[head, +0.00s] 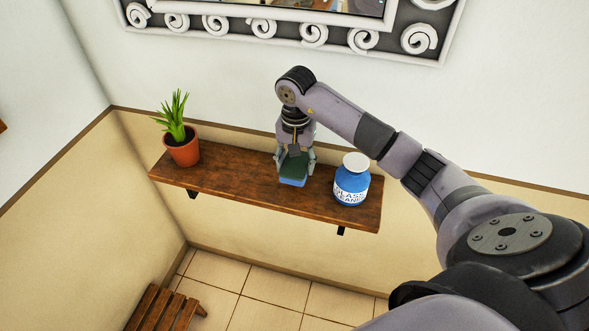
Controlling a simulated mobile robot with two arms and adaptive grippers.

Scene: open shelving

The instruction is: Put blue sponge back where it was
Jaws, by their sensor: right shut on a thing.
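The blue sponge (292,181) has a dark green top and a blue lower part. It is at the middle of the wooden wall shelf (230,179), near the front edge. I cannot tell whether it touches the board. My right gripper (294,165) points down and is shut on the sponge, with a finger on each side of it. My left gripper is not in view.
A blue glass cleaner jar (352,183) with a white lid stands right of the sponge. A potted plant (182,143) stands at the shelf's left end. The shelf between plant and gripper is clear. A framed mirror (290,25) hangs above. A slatted wooden seat (162,309) is below left.

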